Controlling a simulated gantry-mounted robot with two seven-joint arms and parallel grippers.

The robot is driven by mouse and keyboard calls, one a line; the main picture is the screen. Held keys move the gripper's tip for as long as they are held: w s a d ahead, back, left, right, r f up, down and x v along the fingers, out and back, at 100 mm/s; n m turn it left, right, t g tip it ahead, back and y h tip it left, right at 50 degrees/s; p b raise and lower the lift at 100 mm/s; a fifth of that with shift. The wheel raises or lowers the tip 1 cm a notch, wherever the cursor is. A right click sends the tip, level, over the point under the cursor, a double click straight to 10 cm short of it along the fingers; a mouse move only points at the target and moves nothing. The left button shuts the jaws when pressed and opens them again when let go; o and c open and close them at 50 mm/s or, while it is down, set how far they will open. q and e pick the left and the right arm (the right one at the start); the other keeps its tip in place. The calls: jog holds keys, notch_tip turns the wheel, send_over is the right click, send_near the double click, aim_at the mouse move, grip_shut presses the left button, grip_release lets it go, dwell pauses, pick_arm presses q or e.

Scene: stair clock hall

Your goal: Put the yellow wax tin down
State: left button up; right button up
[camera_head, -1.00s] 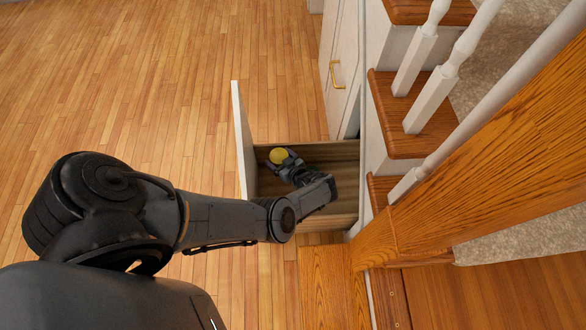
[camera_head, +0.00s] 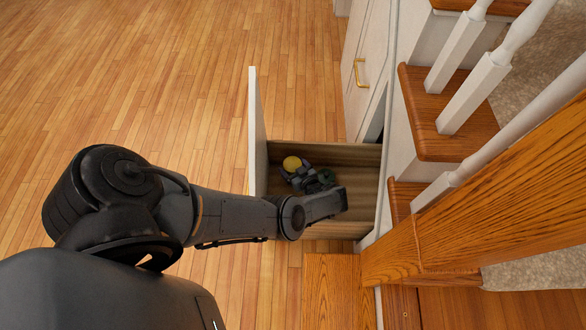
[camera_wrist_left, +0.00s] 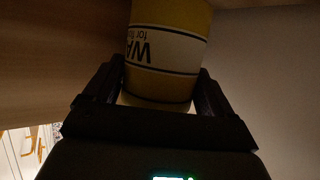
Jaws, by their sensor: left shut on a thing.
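The yellow wax tin (camera_head: 292,163) shows as a round yellow top inside the open drawer in the head view, near the drawer's white front panel. In the left wrist view the tin (camera_wrist_left: 166,45) is yellow with a white band and dark lettering, between the two fingers. My left gripper (camera_head: 294,174) is shut on the tin, down within the drawer. Whether the tin touches the drawer floor cannot be told. My right gripper is in neither view.
The open wooden drawer (camera_head: 350,155) has a tall white front panel (camera_head: 257,130) on its left. A white cabinet door with a brass handle (camera_head: 359,73) is behind it. Stair treads (camera_head: 455,115) and white balusters stand to the right. Wooden floor lies clear at left.

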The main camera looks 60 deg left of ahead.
pick_arm(q)
jog(key=shift+r, duration=0.1)
jog(key=shift+a+f, duration=0.1)
jog(key=shift+f, duration=0.25)
jog(key=shift+f, duration=0.2)
jog(key=o, duration=1.2)
